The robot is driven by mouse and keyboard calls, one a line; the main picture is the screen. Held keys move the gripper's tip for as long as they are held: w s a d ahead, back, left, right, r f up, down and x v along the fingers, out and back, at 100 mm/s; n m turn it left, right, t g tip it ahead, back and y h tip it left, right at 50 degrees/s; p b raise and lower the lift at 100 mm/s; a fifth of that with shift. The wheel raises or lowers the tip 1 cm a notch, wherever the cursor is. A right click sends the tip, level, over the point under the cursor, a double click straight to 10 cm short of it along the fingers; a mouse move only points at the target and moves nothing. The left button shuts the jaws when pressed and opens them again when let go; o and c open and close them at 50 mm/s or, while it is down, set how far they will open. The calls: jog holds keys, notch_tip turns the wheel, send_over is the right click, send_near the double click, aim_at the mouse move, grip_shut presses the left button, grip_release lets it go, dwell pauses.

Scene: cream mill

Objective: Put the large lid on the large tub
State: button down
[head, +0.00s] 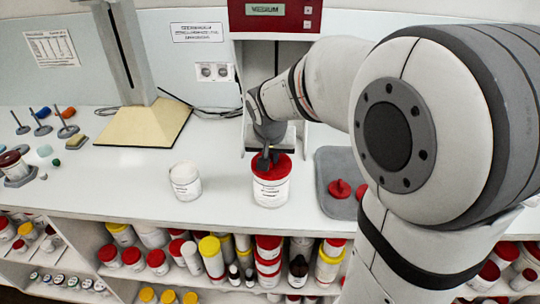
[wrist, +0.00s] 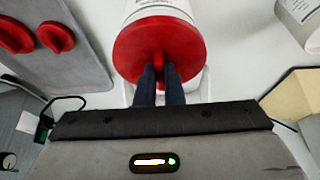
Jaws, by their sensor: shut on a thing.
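The large tub (head: 270,194) is white with a printed label and stands upright on the white counter. It also shows in the wrist view (wrist: 158,9), mostly hidden behind the lid. The large red lid (head: 284,172) covers the tub's top and looks level and centred on it. I cannot tell whether it is fully seated. In the wrist view the lid (wrist: 185,42) faces me with its raised grip between my fingertips. My gripper (wrist: 158,72) is shut on that grip, and in the head view it comes down from above (head: 265,160).
A smaller white tub (head: 185,182) stands open to the left. A grey mat (head: 330,160) to the right bears smaller red lids (head: 340,188). A beige-based stand (head: 145,122) and a red-topped machine (head: 275,18) are behind. Shelves of jars lie below the counter's front edge.

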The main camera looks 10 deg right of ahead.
jog(key=c, duration=1)
grip_release()
jog(key=shift+r+p, duration=1.45)
jog(key=shift+r, duration=0.8)
jog(key=shift+c, duration=0.2)
grip_shut()
